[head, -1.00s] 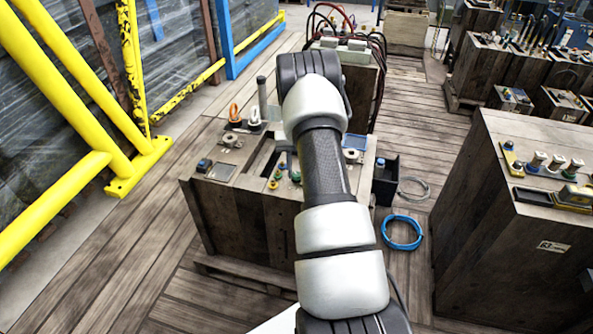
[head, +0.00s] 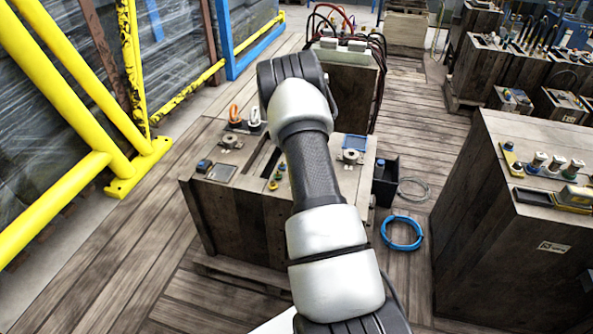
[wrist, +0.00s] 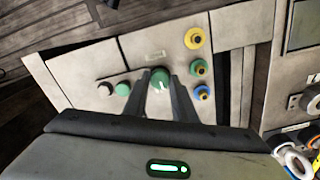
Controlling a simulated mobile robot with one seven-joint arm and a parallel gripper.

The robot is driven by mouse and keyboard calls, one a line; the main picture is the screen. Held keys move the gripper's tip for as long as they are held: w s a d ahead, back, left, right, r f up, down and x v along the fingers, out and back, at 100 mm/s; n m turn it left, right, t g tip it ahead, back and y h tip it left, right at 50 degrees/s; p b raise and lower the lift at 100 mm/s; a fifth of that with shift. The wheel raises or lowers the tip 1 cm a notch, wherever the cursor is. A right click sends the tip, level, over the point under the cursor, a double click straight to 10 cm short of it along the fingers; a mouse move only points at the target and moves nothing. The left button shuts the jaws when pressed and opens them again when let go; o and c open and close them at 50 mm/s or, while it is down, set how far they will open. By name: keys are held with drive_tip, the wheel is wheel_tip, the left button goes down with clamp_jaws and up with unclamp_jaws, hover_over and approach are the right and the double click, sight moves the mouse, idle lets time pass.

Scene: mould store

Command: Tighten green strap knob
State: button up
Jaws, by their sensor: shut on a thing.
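The green knob (wrist: 160,79) sits in the grey panel (wrist: 75,78) in the wrist view and carries a white pointer mark. My gripper (wrist: 159,86) has one finger on each side of it and is shut on it. In the head view my arm hides the gripper and this knob. The wooden crate (head: 235,218) stands beneath my arm there, with small knobs (head: 273,181) on its top.
A blue hose coil (head: 402,233) lies on the floor. A yellow frame (head: 75,85) stands at left.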

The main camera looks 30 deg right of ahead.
drive_tip(key=shift+m, duration=0.3)
drive_tip(key=o, duration=1)
drive_tip(key=shift+o, duration=0.2)
drive_tip(key=shift+r, duration=0.1)
wheel_tip(320, 180, up, 17)
drive_tip(key=p, duration=0.3)
drive_tip(key=shift+r, duration=0.1)
